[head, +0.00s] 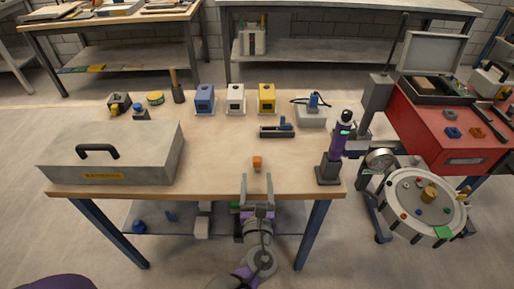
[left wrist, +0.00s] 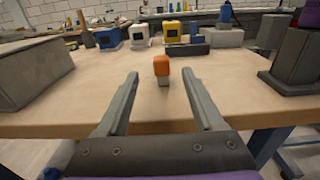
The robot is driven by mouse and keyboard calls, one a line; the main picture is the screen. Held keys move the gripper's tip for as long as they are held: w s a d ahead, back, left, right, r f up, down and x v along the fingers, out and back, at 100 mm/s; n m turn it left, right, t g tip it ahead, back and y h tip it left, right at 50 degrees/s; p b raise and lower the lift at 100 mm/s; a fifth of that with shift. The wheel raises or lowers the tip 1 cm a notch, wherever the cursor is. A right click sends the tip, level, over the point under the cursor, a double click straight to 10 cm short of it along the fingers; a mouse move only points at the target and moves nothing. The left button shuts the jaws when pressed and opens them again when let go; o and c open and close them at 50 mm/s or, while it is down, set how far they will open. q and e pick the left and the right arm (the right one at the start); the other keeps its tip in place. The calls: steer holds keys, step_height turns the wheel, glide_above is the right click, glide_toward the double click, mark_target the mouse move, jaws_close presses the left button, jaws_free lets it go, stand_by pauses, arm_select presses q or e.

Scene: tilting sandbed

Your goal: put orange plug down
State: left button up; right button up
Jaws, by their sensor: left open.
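The orange plug (head: 257,162) stands upright on the wooden table (head: 215,180) near its front edge, with a pale lower part under the orange top. It also shows in the left wrist view (left wrist: 161,68), centred beyond my fingers. My left gripper (head: 257,184) is open at the table's front edge. In the left wrist view its two fingers (left wrist: 163,100) are spread wide, with the plug between their lines but apart from both. Nothing is held. My right gripper cannot be made out in either view.
A grey case (head: 60,150) with a black handle fills the table's left side. Blue (head: 204,98), white (head: 235,98) and yellow (head: 267,97) boxes stand at the back. Table around the plug is clear.

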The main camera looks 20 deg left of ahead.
mark_target(257, 157)
arm_select(q)
steer(key=shift+x, duration=1.1)
steer(key=x, duration=0.4)
steer(key=b+x, duration=0.1)
steer(key=x, duration=0.4)
steer(key=shift+d+f, duration=0.1)
steer(key=shift+f, duration=0.1)
jaws_close()
